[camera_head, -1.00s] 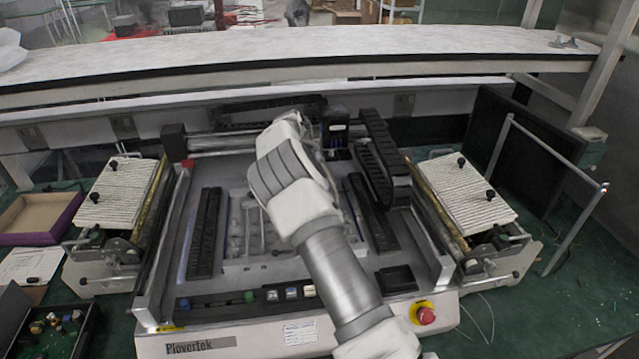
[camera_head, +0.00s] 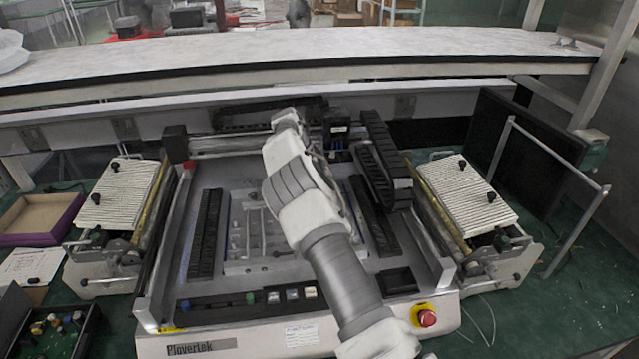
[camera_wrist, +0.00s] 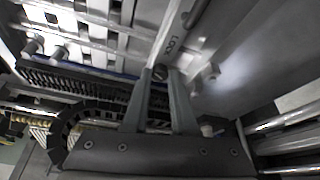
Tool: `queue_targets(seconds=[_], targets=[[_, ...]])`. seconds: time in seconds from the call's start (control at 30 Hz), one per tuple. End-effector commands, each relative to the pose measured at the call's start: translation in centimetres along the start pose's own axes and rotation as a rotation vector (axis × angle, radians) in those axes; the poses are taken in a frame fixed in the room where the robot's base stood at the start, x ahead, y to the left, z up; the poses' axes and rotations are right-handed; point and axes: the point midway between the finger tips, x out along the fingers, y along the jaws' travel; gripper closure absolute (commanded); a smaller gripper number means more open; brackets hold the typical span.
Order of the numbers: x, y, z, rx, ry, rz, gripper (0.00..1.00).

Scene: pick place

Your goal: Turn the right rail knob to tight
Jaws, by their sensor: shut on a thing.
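In the wrist view, a small dark round knob (camera_wrist: 160,71) sits on a grey metal rail (camera_wrist: 167,35), just below the printed word LOCK. My gripper (camera_wrist: 161,77) has its two grey fingers closed in on this knob, one on each side. Which way the knob is turned is too small to tell. In the head view my arm covers the middle of the machine (camera_head: 240,342); my gripper and the knob are hidden behind it.
A black cable chain (camera_head: 372,150) stands right of my arm, and a dark bar (camera_head: 205,233) lies left. Plates with black knobs flank the machine on the left (camera_head: 117,200) and right (camera_head: 470,200). A red stop button (camera_head: 427,318) is at the front right.

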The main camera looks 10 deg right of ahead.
Motion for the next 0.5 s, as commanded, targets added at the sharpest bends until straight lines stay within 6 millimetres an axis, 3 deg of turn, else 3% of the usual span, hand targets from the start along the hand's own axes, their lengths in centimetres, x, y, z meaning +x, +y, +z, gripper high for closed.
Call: queue_targets(seconds=[0.03,0.2,0.5], targets=[[0.00,0.00,0.06,0.000,-0.002,0.000,0.73],[0.01,0.00,0.05,-0.001,-0.001,0.000,0.44],[-0.10,-0.01,0.02,-0.001,0.000,-0.001,0.44]])
